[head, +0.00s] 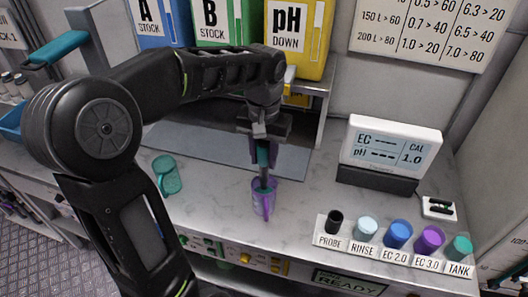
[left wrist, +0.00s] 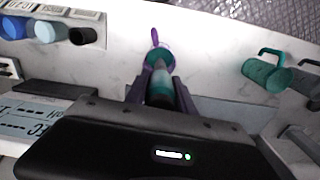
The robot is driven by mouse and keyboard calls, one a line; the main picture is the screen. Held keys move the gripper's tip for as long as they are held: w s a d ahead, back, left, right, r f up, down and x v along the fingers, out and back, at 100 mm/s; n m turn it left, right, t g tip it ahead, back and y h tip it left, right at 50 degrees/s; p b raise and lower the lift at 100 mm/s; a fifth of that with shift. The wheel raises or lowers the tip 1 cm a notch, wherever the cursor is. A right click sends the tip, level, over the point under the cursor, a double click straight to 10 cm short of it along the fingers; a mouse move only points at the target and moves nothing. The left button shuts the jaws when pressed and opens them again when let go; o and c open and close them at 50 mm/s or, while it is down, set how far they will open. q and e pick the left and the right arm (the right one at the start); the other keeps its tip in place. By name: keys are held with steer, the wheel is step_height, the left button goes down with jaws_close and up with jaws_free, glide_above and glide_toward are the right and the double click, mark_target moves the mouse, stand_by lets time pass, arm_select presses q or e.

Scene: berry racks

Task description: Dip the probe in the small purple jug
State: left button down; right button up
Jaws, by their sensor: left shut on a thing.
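The small purple jug (head: 261,205) stands upright on the grey counter, see-through, with its handle toward the front. It also shows in the left wrist view (left wrist: 155,55). My left gripper (head: 265,153) is above the jug, shut on the teal and grey probe (left wrist: 160,88), which points down. The probe's lower end is at the jug's mouth and seems to reach just inside the rim; how deep I cannot tell. The meter (head: 391,148) at the right shows dashes for EC and pH, and CAL 1.0. My right gripper is not in view.
A teal jug (head: 167,175) stands to the left. At the front right, a labelled rack (head: 345,243) holds a black probe holder and several cups marked RINSE, EC 2.0, EC 3.0 and TANK. Stock containers (head: 222,22) stand on a shelf behind. Counter around the purple jug is clear.

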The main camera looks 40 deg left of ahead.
mark_target(264, 168)
arm_select(q)
steer(key=shift+f+b, duration=1.35)
steer(key=shift+f, duration=0.85)
steer(key=shift+r, duration=0.1)
stand_by(1.3)
